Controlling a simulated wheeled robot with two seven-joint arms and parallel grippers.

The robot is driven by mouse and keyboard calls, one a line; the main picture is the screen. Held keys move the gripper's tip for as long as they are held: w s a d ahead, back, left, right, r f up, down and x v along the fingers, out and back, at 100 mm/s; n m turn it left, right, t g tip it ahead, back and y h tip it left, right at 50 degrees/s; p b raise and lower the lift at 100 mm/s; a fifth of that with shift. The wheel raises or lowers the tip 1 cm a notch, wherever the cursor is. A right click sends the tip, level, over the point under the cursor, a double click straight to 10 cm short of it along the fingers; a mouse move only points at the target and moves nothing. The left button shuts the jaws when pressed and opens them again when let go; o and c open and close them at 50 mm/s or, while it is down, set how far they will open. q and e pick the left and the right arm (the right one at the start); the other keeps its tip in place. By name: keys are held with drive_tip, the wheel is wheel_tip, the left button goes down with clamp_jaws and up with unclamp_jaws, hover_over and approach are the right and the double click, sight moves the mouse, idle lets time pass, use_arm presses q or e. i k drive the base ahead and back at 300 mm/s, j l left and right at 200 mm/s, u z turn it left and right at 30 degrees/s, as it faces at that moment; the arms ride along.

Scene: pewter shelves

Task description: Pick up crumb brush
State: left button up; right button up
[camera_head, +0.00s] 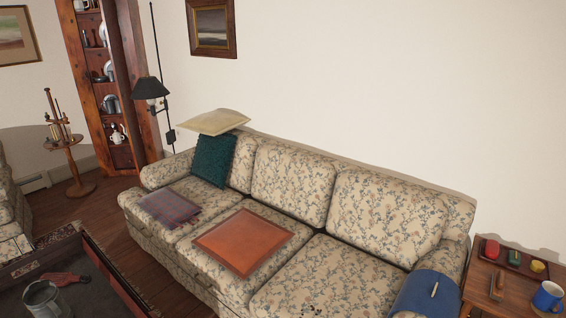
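A small long brown item (497,284) lies on the wooden side table (481,305) at the right edge of the head view. It looks like it may be the crumb brush, but it is too small to be sure. A red flat item (66,278) lies in a dark-topped wooden table or tray at the lower left; I cannot tell what it is. Neither of my grippers shows in this view.
A dark tray (521,263) with red, green and yellow items and a blue mug (548,296) stand close to the brown item. A floral sofa (290,285) fills the middle, with an orange-brown mat (243,241) on it. A metal mug (43,298) stands near the red item.

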sight(498, 281)
drive_tip(key=z, duration=1.55)
